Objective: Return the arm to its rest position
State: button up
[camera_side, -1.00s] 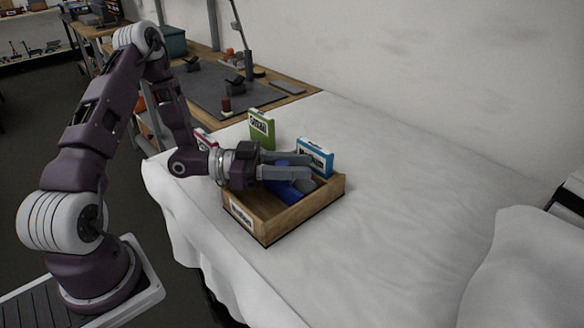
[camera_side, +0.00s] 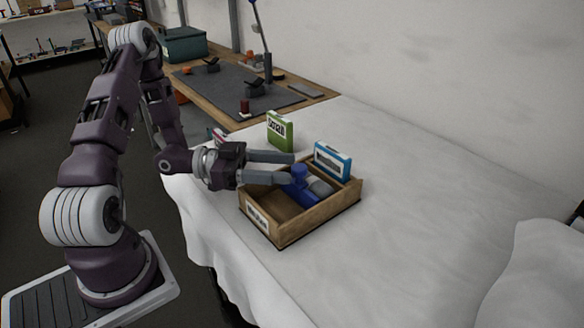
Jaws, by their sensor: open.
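My gripper (camera_side: 281,168) is open, with its two grey fingers spread and pointing right. It hangs over the left and back part of a wooden box (camera_side: 285,236) on the white-covered surface. Nothing shows between the fingers. Inside the box, a blue object (camera_side: 303,190) and a grey rounded object (camera_side: 320,187) lie near the right fingertip end. The near left part of the box floor is bare. The lower finger partly covers the box's back left rim.
A pink box (camera_side: 217,135) is partly hidden behind my arm. A workbench (camera_side: 215,92) with small tools is at the back.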

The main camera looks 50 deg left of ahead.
jog(key=shift+a+f+m+g+y, duration=0.15)
jog(key=shift+m+g+y, duration=0.55)
jog(key=shift+m+y, duration=0.15)
jog(key=a+y, duration=0.1)
jog(key=a+m+y, duration=0.1)
jog(key=y, duration=0.1)
jog(key=w+a+g+y, duration=0.1)
jog(key=y, duration=0.1)
jog(key=shift+a+r+m, duration=0.1)
jog(key=shift+r+m, duration=0.15)
jog(key=shift+r, duration=0.05)
jog(key=s+a+r+n+y, duration=0.35)
jog(key=a+r+y, duration=0.25)
jog(key=r+y, duration=0.4)
jog(key=s+d+r+n+g+h, duration=0.1)
jog(key=s+d+n+g+h, duration=0.3)
jog(key=s+d+n, duration=0.4)
jog(key=s+d, duration=0.7)
jog(key=s, duration=0.1)
jog(key=shift+s+r+n+g, duration=0.2)
jog(key=shift+s+n+g, duration=0.15)
jog(key=shift+g, duration=0.05)
